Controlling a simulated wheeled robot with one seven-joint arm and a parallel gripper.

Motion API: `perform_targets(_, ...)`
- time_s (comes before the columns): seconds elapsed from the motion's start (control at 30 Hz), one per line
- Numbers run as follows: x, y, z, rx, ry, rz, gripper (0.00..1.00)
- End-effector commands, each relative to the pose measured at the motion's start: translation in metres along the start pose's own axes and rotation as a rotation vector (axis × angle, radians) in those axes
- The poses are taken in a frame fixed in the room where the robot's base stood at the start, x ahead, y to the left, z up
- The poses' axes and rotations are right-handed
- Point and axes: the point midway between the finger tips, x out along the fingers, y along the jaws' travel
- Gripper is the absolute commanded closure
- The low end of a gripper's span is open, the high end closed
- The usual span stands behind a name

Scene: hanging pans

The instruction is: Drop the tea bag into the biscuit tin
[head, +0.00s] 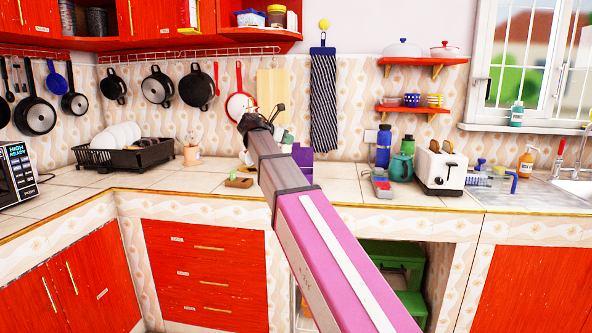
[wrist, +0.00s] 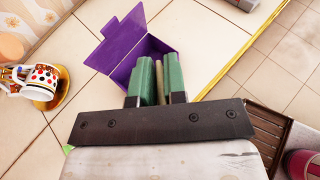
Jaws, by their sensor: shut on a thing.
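The purple box with its lid raised, which I take for the biscuit tin (wrist: 108,54), stands open on the tiled counter in the wrist view. In the head view a purple part of it (head: 302,157) shows beside my arm. My gripper (wrist: 158,72) has green fingers that reach over the tin's opening. It is shut on a thin pale beige thing, apparently the tea bag (wrist: 160,82), of which only a narrow edge shows between the fingers. The tin's inside is mostly hidden by the fingers.
Polka-dot cups (wrist: 34,78) on a saucer stand left of the tin in the wrist view. A slatted wooden thing (wrist: 264,130) lies at lower right. In the head view a kettle (head: 401,166), a blue bottle (head: 383,147) and a toaster (head: 441,167) stand to the right.

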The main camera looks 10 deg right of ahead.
Motion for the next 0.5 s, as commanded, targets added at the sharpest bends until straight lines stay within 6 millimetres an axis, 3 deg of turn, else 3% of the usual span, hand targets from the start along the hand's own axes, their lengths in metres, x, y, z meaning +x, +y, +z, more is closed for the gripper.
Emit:
perform_targets(0.3,0.068,0.030,-0.013,-0.001,0.001,-0.002,1.00)
perform_targets(0.5,0.092,0.040,-0.019,0.001,0.001,0.000,1.00)
